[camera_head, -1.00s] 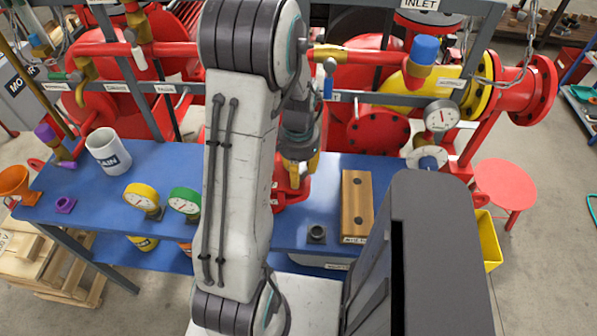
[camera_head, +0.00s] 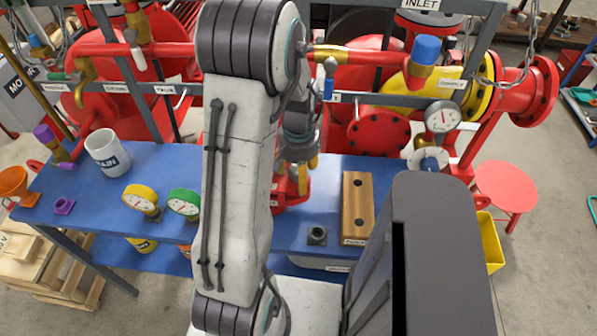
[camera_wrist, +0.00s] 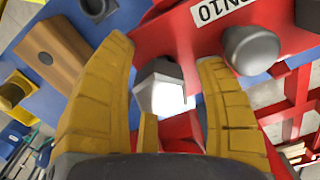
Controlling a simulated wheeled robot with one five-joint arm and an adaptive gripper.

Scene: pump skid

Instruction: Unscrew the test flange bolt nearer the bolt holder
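In the wrist view a grey hex-headed bolt (camera_wrist: 160,88) stands on the red test flange (camera_wrist: 215,20). My gripper (camera_wrist: 165,65) has its two yellow fingers on either side of this bolt head, with a gap visible on the right side. A second bolt (camera_wrist: 250,50), with a rounded grey head, is outside the right finger. The wooden bolt holder (camera_wrist: 70,45) lies to the left, so the bolt between the fingers is the nearer one. In the head view the holder (camera_head: 357,222) shows two holes; my gripper (camera_head: 304,180) is over the red flange, partly hidden by my arm.
The blue bench (camera_head: 285,235) carries a small dark block with a hole (camera_head: 317,236) left of the holder. A white mug (camera_head: 107,152), a yellow gauge (camera_head: 141,198) and a green gauge (camera_head: 184,203) stand on the left. Red pump pipework (camera_head: 380,130) rises behind.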

